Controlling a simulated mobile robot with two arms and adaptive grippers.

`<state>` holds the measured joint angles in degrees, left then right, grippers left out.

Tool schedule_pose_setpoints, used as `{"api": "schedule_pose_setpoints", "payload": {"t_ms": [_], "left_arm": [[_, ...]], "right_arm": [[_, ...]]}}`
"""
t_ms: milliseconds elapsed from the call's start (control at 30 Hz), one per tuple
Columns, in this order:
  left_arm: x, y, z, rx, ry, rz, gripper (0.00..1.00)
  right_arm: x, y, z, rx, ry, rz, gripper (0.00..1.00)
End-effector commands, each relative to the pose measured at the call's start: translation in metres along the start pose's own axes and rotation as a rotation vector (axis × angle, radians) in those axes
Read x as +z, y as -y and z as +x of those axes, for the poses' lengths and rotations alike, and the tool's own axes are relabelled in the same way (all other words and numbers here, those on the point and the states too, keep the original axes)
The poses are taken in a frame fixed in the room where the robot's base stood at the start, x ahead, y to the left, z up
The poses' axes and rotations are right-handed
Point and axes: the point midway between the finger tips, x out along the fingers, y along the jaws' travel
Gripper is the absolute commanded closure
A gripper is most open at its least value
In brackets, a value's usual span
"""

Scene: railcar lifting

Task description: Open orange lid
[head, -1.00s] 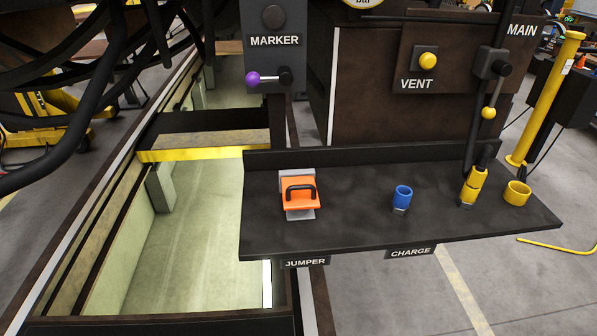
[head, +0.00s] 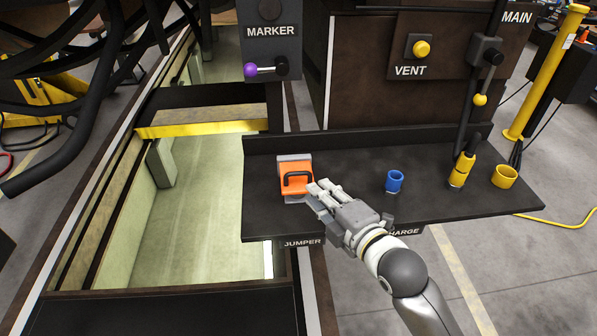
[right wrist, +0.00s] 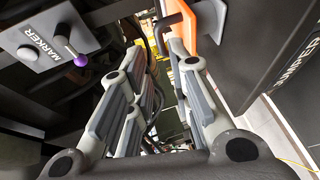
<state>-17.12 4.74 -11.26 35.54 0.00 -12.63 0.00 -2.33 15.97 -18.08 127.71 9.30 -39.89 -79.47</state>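The orange lid (head: 296,172) with a black handle (head: 298,180) lies on its grey base on the dark shelf, above the JUMPER label. It looks closed. My right gripper (head: 322,191) has its fingertips at the lid's lower right side, close to the handle; contact cannot be told. In the right wrist view the right gripper (right wrist: 157,55) has its fingers apart with nothing between them. The orange lid (right wrist: 208,18) and its handle (right wrist: 168,32) show there beyond the right finger. My left gripper is not in view.
The dark shelf (head: 425,205) also carries a blue socket (head: 394,181), a yellow connector (head: 461,170) and a yellow ring (head: 505,176). A purple-knobbed lever (head: 251,69) sits above and left of the lid. An open pit lies left of the shelf.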

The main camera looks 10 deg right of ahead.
Motion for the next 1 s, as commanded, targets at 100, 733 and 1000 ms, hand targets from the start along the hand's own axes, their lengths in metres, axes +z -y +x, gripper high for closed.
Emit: {"api": "schedule_pose_setpoints", "payload": {"t_ms": [100, 733, 1000], "left_arm": [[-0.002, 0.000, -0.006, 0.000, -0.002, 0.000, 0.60], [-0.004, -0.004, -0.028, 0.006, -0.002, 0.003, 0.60], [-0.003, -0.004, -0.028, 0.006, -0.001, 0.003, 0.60]], "right_arm": [[-0.001, -0.003, 0.015, 0.002, -0.001, 0.005, 0.81], [0.000, -0.001, 0.099, 0.000, 0.000, 0.005, 0.81], [0.000, 0.000, 0.102, 0.000, -0.001, 0.004, 0.81]]}}
